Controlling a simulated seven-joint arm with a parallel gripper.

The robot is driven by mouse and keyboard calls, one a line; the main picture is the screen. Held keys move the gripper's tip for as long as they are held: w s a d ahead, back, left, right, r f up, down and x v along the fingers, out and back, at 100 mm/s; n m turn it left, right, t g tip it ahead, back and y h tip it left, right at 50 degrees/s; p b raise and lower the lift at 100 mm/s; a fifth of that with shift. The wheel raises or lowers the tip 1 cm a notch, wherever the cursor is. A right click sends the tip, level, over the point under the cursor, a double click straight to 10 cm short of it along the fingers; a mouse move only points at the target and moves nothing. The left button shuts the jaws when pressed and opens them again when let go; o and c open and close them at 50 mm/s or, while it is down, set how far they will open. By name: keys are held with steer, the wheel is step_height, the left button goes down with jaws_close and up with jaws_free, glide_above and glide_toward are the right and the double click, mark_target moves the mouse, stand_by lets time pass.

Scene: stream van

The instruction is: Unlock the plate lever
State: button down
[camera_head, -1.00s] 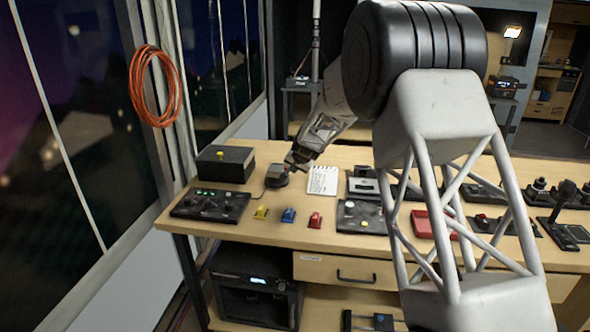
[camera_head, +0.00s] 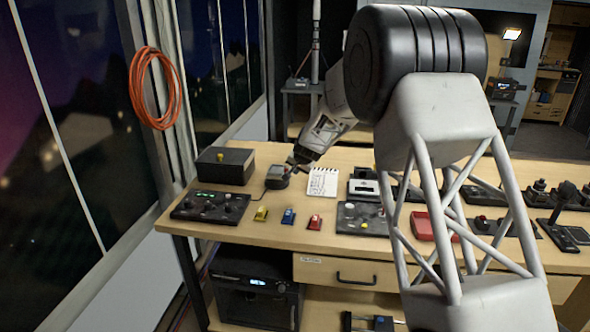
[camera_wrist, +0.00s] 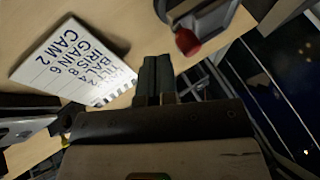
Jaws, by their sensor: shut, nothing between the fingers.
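A small dark grey device (camera_head: 276,178) sits toward the back left of the bench. In the wrist view the same grey body (camera_wrist: 205,15) is at the top, with a red knob-like tip (camera_wrist: 187,42) facing my fingers; this looks like the plate lever. Whether it is locked cannot be told. My gripper (camera_head: 294,164) is beside the device on its right, low over the bench. In the wrist view my gripper (camera_wrist: 156,62) has its fingers together and empty, left of and apart from the red tip.
A handwritten notepad (camera_head: 323,181) lies just right of my gripper. A black box with a yellow button (camera_head: 226,165) and a control panel (camera_head: 210,206) stand left. Small yellow (camera_head: 261,214), blue (camera_head: 288,216) and red (camera_head: 315,222) pieces lie in front.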

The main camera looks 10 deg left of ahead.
steer(key=s+d+f+v, duration=0.1)
steer(key=v, duration=1)
steer(key=shift+s+d+r, duration=0.15)
steer(key=shift+s, duration=0.2)
stand_by(0.3)
